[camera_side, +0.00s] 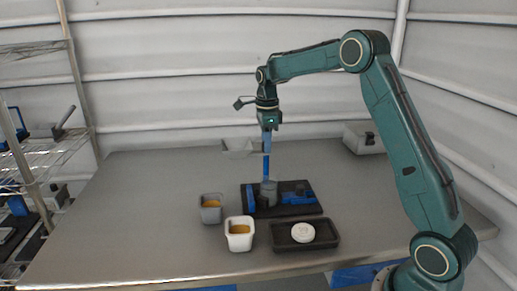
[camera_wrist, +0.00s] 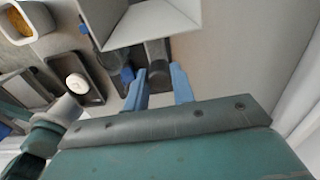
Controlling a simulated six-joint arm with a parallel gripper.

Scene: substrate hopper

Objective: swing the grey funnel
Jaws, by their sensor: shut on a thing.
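The grey funnel (camera_side: 237,146) is a pale, square-mouthed hopper held above the table, just left of my gripper in the side view. In the wrist view the funnel (camera_wrist: 158,20) fills the top, close to the camera. My gripper (camera_side: 266,150) points down over the dark stand base (camera_side: 256,209). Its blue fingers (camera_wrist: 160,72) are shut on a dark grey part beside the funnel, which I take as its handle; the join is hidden. A grey cylindrical part (camera_side: 268,193) stands on the base below.
A grey cup (camera_side: 211,212) and a white cup (camera_side: 239,240), both with orange-brown filling, stand left of the base. A black tray (camera_side: 325,242) with a white round lid (camera_side: 302,233) lies in front. A pale box (camera_side: 363,140) stands back right. The left table is clear.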

